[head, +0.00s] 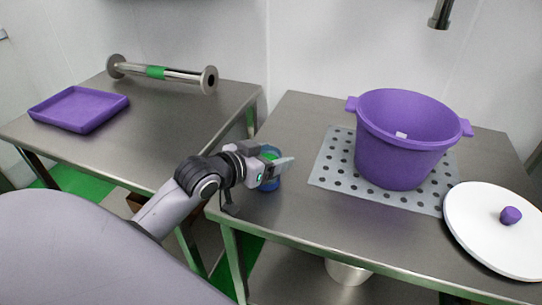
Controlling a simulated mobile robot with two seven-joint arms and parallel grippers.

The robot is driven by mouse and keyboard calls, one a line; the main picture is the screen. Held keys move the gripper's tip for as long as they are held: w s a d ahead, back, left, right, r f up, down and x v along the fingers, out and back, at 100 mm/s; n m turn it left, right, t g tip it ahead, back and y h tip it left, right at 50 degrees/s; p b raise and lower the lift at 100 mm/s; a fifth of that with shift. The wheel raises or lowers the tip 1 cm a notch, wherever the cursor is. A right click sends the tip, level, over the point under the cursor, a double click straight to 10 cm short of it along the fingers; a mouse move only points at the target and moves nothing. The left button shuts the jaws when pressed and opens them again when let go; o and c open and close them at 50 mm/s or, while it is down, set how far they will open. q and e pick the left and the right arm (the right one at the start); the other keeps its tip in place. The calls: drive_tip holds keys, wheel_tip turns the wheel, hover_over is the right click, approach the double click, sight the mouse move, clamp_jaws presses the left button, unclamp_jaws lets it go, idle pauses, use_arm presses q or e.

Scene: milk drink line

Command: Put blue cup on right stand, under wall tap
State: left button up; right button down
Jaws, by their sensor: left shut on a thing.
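The blue cup (270,184) is at the left part of the right metal table (292,215), partly hidden by my gripper. Green shows inside its top. My left gripper (277,169) is shut on the cup. I cannot tell whether the cup touches the table. The wall tap (440,14) hangs at the top right, above and behind a large purple pot (400,150). The pot sits on a grey perforated mat (335,172) on the right table. My right gripper is not in view.
A white round lid (480,235) with a purple knob lies at the right table's front right. The left table (150,130) holds a purple tray (80,108) and a metal pipe (185,76) with a green band. A gap separates the tables. Clear metal lies left of the mat.

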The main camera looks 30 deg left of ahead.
use_arm(q)
drive_tip(key=shift+f, duration=0.1)
drive_tip(key=o, duration=1.3)
drive_tip(key=shift+c, duration=0.2)
drive_tip(key=shift+s, duration=0.1)
drive_tip(key=v, duration=1.2)
